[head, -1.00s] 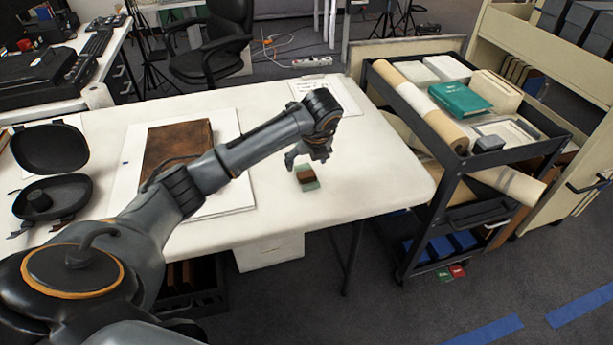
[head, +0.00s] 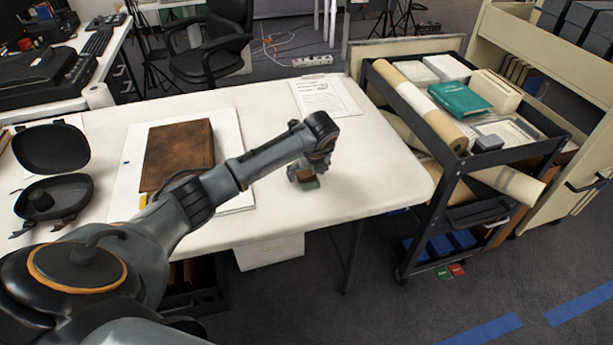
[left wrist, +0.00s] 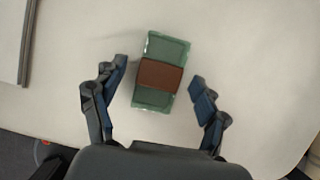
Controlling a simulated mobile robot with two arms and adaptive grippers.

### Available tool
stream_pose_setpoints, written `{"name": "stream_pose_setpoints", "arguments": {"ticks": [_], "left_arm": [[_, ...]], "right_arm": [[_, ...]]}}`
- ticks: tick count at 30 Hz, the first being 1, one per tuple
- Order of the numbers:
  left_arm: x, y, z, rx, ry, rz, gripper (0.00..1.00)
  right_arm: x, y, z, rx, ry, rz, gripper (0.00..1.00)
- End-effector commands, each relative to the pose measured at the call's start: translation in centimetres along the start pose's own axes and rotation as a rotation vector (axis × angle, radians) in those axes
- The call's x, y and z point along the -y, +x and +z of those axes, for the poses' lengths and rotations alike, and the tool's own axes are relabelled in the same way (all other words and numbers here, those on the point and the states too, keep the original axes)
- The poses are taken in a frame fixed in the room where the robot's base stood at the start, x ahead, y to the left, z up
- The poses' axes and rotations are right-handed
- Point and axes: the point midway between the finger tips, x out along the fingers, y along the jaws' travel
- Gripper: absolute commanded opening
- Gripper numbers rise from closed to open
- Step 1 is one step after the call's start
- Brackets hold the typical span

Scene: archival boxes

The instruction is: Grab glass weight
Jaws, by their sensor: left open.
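The glass weight (left wrist: 163,50) is a green glass block with a brown band around its middle, lying on the white table. In the left wrist view it lies between and a little beyond the fingers of my left gripper (left wrist: 160,88), which is open with a gap on each side. In the head view my left gripper (head: 304,175) is low over the weight and hides most of it; a green edge of the weight (head: 311,184) shows below the fingers. My right gripper is not in view.
A brown leather book (head: 178,150) lies on a white board at the left of the table (head: 375,185). An open black case (head: 52,175) is further left. A printed sheet (head: 320,97) lies behind the gripper. A loaded dark cart (head: 452,195) stands right of the table.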

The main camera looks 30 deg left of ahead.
Motion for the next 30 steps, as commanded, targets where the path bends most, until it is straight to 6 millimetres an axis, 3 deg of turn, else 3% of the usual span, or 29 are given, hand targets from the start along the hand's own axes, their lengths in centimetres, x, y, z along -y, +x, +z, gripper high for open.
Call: {"name": "stream_pose_setpoints", "arguments": {"ticks": [19, 28, 30], "left_arm": [[-0.01, 0.41, -0.15, 0.001, 0.0, 0.0, 0.72], [-0.02, 0.41, -0.16, 0.0, 0.0, 0.0, 0.1], [0.01, 0.36, -0.11, 0.001, -0.001, -0.001, 0.06]], "right_arm": [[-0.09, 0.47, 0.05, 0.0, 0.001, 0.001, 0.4], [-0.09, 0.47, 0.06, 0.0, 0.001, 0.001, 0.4], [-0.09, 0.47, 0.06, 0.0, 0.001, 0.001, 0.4]]}}
